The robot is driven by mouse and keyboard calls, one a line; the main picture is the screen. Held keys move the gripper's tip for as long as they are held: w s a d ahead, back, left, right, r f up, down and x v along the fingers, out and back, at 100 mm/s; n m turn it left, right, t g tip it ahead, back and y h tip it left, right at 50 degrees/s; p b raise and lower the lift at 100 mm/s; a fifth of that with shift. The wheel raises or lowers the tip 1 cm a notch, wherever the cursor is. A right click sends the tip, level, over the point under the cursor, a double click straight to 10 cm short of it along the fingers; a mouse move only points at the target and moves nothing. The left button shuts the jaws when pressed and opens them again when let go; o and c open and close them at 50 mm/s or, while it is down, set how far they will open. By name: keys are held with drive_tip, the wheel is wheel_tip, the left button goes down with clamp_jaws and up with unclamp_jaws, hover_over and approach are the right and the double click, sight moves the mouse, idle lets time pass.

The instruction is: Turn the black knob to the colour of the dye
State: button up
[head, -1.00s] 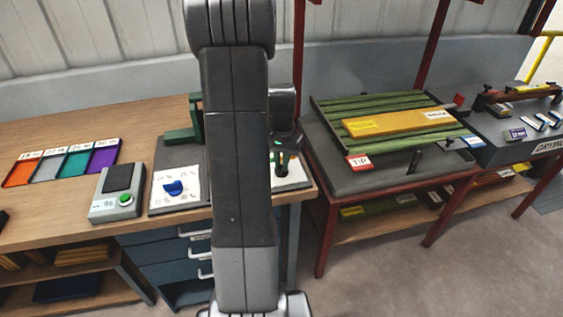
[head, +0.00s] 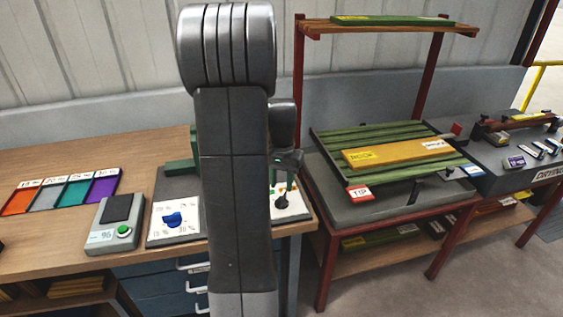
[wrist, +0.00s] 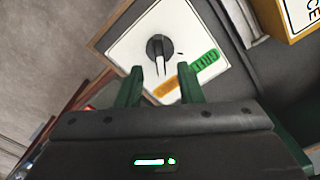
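The black knob (wrist: 160,47) sits on a white plate (wrist: 125,50) in the wrist view, its pale pointer line aimed toward my gripper. An orange label (wrist: 166,84) and a green label (wrist: 205,66) lie on the plate beyond the knob's lower side. My gripper (wrist: 162,75) is open, its two green fingers apart, with the knob beyond their tips and nothing between them. In the head view the knob (head: 283,202) shows just right of my arm, below my gripper. My arm hides part of the panel. I cannot tell which thing shows the dye's colour.
Left of my arm are a panel with a blue knob (head: 173,219), a grey box with a green button (head: 124,231), and orange, grey, teal and purple trays (head: 104,187). Right stands a red-framed table (head: 325,225) with green slats and a yellow board (head: 400,151).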

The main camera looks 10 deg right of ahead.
sight(282, 195)
wheel_tip(282, 195, up, 9)
idle(0.5)
wheel_tip(282, 195, down, 14)
drive_tip(key=shift+r, duration=0.1)
idle(0.5)
drive_tip(key=shift+r, duration=0.1)
